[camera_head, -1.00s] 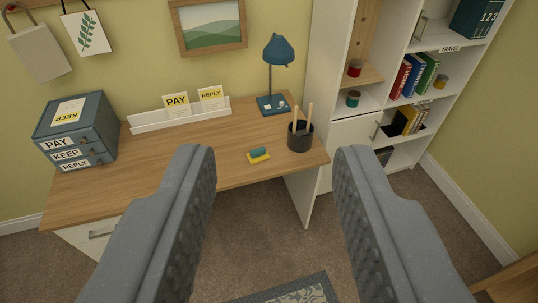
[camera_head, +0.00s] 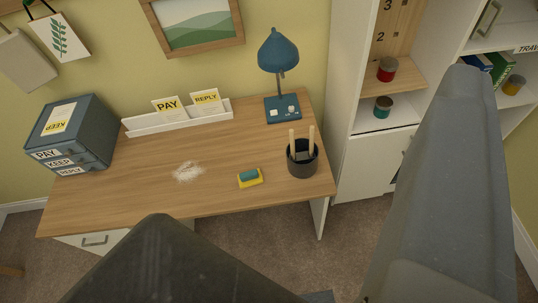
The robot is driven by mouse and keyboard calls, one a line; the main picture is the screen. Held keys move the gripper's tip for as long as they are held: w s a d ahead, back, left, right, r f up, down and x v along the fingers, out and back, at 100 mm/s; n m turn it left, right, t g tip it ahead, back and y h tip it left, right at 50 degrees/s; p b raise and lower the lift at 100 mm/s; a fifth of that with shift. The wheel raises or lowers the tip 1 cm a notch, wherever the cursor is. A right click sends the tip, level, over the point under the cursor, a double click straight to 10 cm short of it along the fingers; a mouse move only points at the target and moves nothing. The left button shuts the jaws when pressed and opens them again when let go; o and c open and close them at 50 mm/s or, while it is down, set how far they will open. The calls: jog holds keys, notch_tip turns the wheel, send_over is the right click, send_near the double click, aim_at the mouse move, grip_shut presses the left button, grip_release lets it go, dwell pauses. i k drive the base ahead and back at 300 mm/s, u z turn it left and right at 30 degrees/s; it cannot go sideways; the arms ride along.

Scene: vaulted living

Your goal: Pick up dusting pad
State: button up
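The dusting pad (camera_head: 250,178), yellow with a teal top, lies on the wooden desk (camera_head: 120,193) near its front edge, left of a black pen cup. My gripper (camera_head: 310,145) is open, its two grey fingers wide apart in the foreground. The left finger is low in the picture and the right finger reaches up at the right. Nothing shows between the fingers at close range; the pad lies beyond them, untouched. A patch of white dust (camera_head: 188,172) lies on the desk left of the pad.
The pen cup (camera_head: 302,158) with wooden sticks stands close right of the pad. A blue lamp (camera_head: 279,55), a white letter rack (camera_head: 180,119) and a blue drawer box (camera_head: 72,133) stand along the back. A white shelf unit (camera_head: 345,90) stands at the right.

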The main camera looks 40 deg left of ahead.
aim_at(250, 178)
jog(key=u, duration=0.25)
jog(key=i, duration=0.85)
jog(key=u, duration=0.5)
